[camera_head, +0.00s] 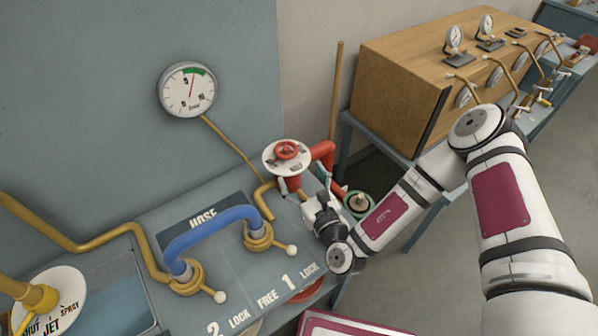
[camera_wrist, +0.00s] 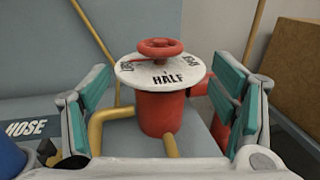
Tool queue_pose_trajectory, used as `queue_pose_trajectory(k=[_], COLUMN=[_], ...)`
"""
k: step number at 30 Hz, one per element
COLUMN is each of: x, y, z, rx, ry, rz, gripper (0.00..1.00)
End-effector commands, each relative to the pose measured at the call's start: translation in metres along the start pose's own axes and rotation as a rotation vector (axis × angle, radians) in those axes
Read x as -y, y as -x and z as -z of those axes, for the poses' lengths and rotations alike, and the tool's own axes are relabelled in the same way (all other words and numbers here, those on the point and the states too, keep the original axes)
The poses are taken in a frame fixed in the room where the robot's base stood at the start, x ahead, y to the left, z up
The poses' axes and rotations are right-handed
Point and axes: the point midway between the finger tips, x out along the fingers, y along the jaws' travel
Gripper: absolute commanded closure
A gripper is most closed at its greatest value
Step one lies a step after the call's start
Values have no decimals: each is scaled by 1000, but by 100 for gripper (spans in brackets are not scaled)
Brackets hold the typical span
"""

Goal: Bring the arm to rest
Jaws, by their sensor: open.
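My gripper (camera_head: 312,198) is at the end of my white arm, low over the right end of the grey bench, just in front of the red valve (camera_head: 293,183). In the wrist view my gripper (camera_wrist: 165,100) is open, with teal-padded fingers at left and right. The red valve (camera_wrist: 158,112) stands upright between them in the picture, with visible gaps on both sides. It has a white dial plate (camera_wrist: 160,75) marked HALF and a red handwheel (camera_wrist: 160,46). Nothing is held. The arm is bent, its elbow at the right.
A blue hose (camera_head: 212,228) arches between two brass fittings on the bench (camera_head: 115,222). A pressure gauge (camera_head: 187,89) is on the grey wall panel. A wooden cabinet (camera_head: 395,92) with gauges stands on a table behind the arm. Grey floor shows at lower right.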

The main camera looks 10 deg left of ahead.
Motion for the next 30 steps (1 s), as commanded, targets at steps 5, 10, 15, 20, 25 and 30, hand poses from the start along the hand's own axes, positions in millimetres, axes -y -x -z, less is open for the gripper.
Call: queue_pose_trajectory(k=[5, 10, 15, 20, 25, 30], x=[0, 0, 0, -3, -18, -37], y=[0, 0, -4, -17, -20, -4], z=[0, 0, -7, -52, -119, -170], rx=[0, -1, 18, 124, 270, 367], ry=[0, 0, 9, 58, 160, 291], rz=[0, 0, -19, -144, -377, -619], gripper=[21, 21, 21, 21, 21, 21])
